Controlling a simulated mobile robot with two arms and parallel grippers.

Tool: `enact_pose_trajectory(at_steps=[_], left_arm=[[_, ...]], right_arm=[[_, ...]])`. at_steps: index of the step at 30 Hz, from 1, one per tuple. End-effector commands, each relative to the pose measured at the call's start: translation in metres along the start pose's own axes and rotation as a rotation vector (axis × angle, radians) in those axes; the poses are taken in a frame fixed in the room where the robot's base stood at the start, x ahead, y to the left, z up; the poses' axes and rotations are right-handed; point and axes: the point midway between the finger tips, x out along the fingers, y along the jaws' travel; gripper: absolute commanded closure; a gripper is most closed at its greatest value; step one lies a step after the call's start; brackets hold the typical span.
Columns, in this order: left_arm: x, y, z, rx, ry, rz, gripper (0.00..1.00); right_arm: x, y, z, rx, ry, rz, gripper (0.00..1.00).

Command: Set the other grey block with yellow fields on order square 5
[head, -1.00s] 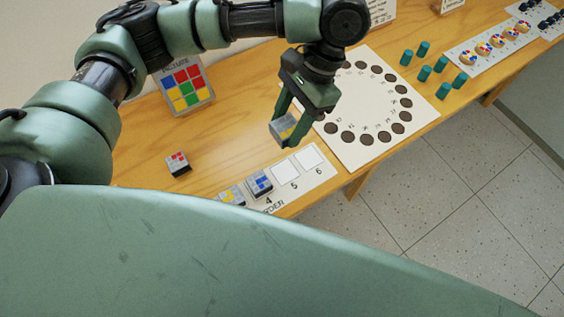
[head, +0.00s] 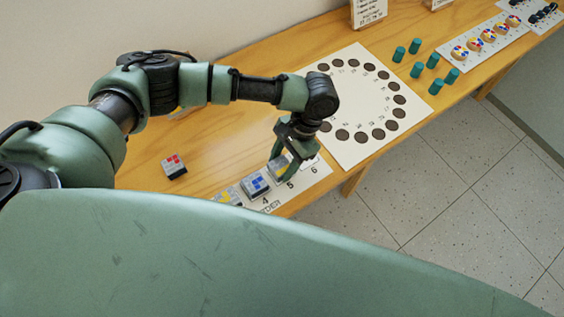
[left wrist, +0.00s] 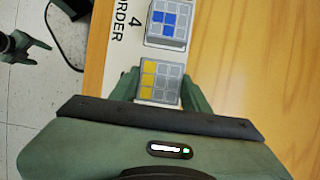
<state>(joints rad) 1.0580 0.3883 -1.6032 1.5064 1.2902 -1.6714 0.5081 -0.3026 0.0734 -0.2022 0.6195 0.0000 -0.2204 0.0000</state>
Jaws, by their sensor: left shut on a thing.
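My left gripper (head: 282,172) is shut on a grey block with yellow fields (left wrist: 160,82), pointing down over order square 5. In the left wrist view the block sits between the fingers, close beside the blue-field block; I cannot tell whether it touches the square. The order strip (head: 317,179) runs along the table's front edge, with the numbers 4, 5 and 6 showing. A grey block with blue fields (head: 256,185) lies on square 4. Another yellow-field block (head: 230,196) lies left of it, partly hidden. My right gripper (left wrist: 27,48) shows at the left wrist view's edge, fingers apart.
A grey block with red fields (head: 174,166) lies loose on the table, left of the strip. A white board with a ring of dark discs (head: 360,145) lies right of the gripper. Several green cylinders (head: 416,70) stand farther right. My arm hides the picture card.

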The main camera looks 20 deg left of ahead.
Motion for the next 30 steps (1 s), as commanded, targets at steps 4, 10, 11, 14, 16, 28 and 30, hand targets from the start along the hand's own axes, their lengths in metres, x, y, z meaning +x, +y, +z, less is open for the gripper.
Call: enact_pose_trajectory(at_steps=[4,10,11,14,16,28,30], left_arm=[[0.005,0.0,-0.002,0.001,0.001,-0.001,0.94],[0.006,0.0,-0.003,0.0,0.001,0.0,0.94],[0.007,0.0,-0.003,0.0,0.0,0.0,0.94],[0.007,0.0,-0.003,0.0,0.001,0.0,0.34],[0.007,0.0,-0.003,0.0,0.001,0.0,0.32],[-0.004,0.0,-0.003,0.0,0.003,0.0,0.32],[-0.015,0.0,-0.003,0.0,0.004,-0.001,0.32]], right_arm=[[0.0,0.001,0.0,0.0,0.0,0.001,0.31],[0.0,0.004,-0.001,-0.001,0.001,0.004,0.31],[0.0,0.004,-0.001,-0.001,0.001,0.005,0.31],[0.0,0.006,-0.001,-0.002,0.001,0.007,0.31],[0.0,0.007,-0.001,-0.001,0.001,0.008,0.31],[0.002,0.008,-0.001,0.0,0.002,0.01,0.31],[0.004,0.008,-0.001,0.0,0.002,0.01,0.31]])
